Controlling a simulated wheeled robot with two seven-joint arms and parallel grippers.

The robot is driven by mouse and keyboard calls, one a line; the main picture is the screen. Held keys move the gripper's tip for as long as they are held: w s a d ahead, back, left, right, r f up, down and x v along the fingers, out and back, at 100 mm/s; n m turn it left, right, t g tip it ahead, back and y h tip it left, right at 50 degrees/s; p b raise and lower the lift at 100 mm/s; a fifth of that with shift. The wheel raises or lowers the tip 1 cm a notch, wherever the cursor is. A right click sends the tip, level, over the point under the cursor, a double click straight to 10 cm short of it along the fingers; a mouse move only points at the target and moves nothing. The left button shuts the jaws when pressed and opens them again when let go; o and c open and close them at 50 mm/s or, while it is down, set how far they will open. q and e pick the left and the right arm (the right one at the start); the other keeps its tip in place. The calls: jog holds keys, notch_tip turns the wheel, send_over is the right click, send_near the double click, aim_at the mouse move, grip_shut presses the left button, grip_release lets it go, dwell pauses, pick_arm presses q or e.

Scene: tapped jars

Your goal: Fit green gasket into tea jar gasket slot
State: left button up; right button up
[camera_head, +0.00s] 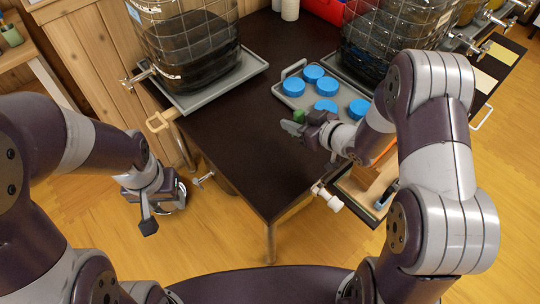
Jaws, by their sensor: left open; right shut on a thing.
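A small green piece (299,115), which looks like the green gasket, is at the fingertips of my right gripper (297,125). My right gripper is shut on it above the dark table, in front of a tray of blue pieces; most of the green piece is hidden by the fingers. My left gripper (148,212) is open and empty, low beside the table's left edge. A large wire-caged jar (190,45) with dark contents and a tap (136,78) stands at the back left. Another caged jar (385,40) stands at the back right. I cannot tell which is the tea jar; no gasket slot is clearly visible.
A grey tray (292,99) holds several blue round pieces (325,106). The left jar stands on a grey tray (222,87). White cups (290,10) and a red box (325,8) are at the back. The table's (235,150) middle and front left are clear.

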jog(key=s+a+f, duration=0.2)
jog(key=a, duration=0.1)
jog(key=s+a+f, duration=0.1)
jog(key=a, duration=0.1)
jog(key=shift+s+a+f, duration=0.15)
jog(key=shift+s+f, duration=0.05)
jog(key=shift+s, duration=0.2)
jog(key=shift+s+f+b, duration=0.1)
jog(key=shift+f+b, duration=0.25)
jog(key=shift+f, duration=0.05)
notch_tip(320, 180, down, 3)
jog(key=shift+f+b, duration=0.1)
jog(key=shift+b, duration=0.3)
jog(key=shift+a+f, duration=0.1)
jog(key=shift+f, duration=0.1)
jog(key=shift+f, duration=0.15)
jog(key=o, duration=1)
